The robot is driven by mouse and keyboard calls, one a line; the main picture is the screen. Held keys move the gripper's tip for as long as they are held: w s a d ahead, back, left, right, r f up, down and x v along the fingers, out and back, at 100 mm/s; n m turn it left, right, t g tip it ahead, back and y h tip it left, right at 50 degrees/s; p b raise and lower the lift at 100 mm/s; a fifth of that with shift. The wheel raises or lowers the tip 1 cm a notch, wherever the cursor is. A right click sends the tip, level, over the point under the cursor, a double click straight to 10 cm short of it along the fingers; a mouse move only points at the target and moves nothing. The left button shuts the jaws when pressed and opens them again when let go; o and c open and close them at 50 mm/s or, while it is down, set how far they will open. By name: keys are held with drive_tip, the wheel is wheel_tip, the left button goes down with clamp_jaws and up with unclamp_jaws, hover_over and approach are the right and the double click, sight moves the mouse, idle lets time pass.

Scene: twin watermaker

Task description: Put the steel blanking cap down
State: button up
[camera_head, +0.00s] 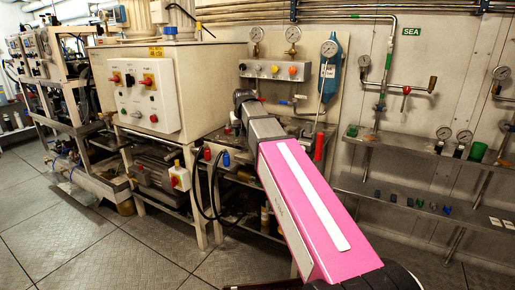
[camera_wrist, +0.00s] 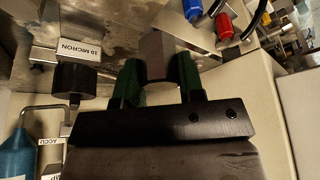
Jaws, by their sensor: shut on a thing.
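My gripper (camera_wrist: 156,72) shows in the wrist view with its two green fingers on either side of a grey-brown block-like piece, which I take to be the steel blanking cap (camera_wrist: 155,52). The cap sits between the fingers and sticks out past their tips. Whether it touches the worn metal surface behind it I cannot tell. In the head view my pink arm reaches toward the bench beside the white control box (camera_head: 150,95); the fingers and the cap cannot be made out there.
In the wrist view a black cylinder (camera_wrist: 80,78) by a "10 MICRON" label (camera_wrist: 80,50) is left of the fingers. Red (camera_wrist: 225,25) and blue (camera_wrist: 193,9) fittings are at upper right. In the head view a wall shelf (camera_head: 430,208) with small parts is at right.

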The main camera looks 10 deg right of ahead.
drive_tip(key=w+d+f, duration=0.1)
drive_tip(key=d, duration=0.1)
drive_tip(key=d+f, duration=0.1)
drive_tip(key=w+d+f, duration=0.1)
drive_tip(key=d+f, duration=0.1)
drive_tip(key=shift+w+d, duration=0.35)
drive_tip(key=shift+f, duration=1.9)
drive_tip(key=shift+f, duration=0.15)
drive_tip(key=o, duration=1.1)
drive_tip(key=shift+c, duration=0.2)
drive_tip(key=v, duration=1.2)
drive_tip(key=shift+s, duration=0.1)
